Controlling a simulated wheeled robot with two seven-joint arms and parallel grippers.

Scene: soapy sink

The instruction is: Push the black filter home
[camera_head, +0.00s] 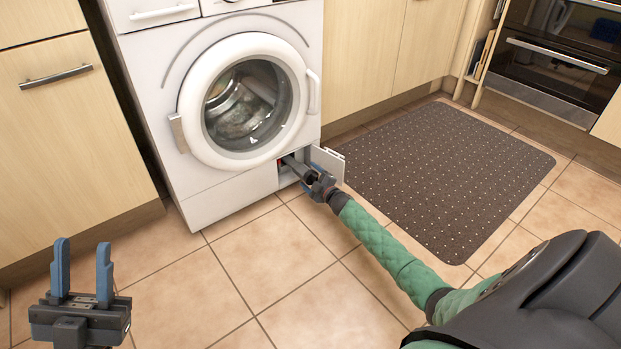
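The black filter (298,167) looks like a dark cylinder sticking out at a slant from a small opening low on the front of the washing machine (230,198). My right gripper (309,180) is at its outer end, with blue finger parts beside it. The view is too small to tell whether the fingers grip the filter or only touch it. The filter's inner end is hidden in the opening, where a bit of red shows. A small white flap (327,162) stands open to the right of the opening. My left gripper (82,275) is open and empty, fingers pointing up, well away from the machine.
The washing machine's round door (248,102) is shut, above the opening. A dark dotted mat (440,175) lies to the right on the tiled floor (300,270). Wooden cabinets (65,130) stand at the left, and an oven (555,60) at the back right. The floor in front is clear.

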